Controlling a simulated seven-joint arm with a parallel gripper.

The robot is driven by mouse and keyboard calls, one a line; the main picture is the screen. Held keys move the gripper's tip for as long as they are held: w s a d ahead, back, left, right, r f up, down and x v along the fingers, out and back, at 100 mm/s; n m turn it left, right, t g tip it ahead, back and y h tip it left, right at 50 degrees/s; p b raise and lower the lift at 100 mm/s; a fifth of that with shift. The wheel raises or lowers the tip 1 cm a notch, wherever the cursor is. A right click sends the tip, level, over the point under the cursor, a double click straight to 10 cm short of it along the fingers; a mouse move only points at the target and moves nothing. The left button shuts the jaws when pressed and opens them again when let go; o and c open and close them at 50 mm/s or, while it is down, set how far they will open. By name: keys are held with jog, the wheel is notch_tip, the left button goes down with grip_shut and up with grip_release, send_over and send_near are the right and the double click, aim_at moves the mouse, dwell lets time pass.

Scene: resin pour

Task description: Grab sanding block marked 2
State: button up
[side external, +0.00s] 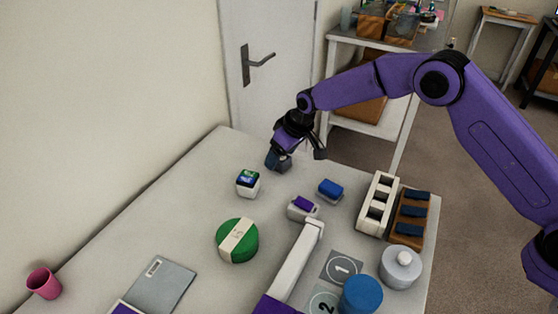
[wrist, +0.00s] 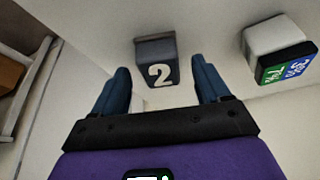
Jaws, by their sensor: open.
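The sanding block marked 2 (wrist: 157,62) is dark grey with a large pale "2" on its face. It stands on the pale table in the upper middle of the wrist view. My gripper (wrist: 163,76) is open, with one dark blue finger to each side of the block and visible gaps between. The block shows just ahead of and between the fingertips. In the side external view my gripper (side external: 279,160) points down at the table's far end, and the block is hard to tell apart from the dark fingers there.
A white block with green and blue labels (side external: 248,183) stands close by; it also shows in the wrist view (wrist: 277,48). A blue-topped block (side external: 330,189), a purple-topped block (side external: 303,206), a green round container (side external: 237,240) and a white slotted rack (side external: 377,205) stand nearer.

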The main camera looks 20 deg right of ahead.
jog(key=shift+w+a+f, duration=0.15)
jog(key=shift+f, duration=0.3)
jog(key=c, duration=1.1)
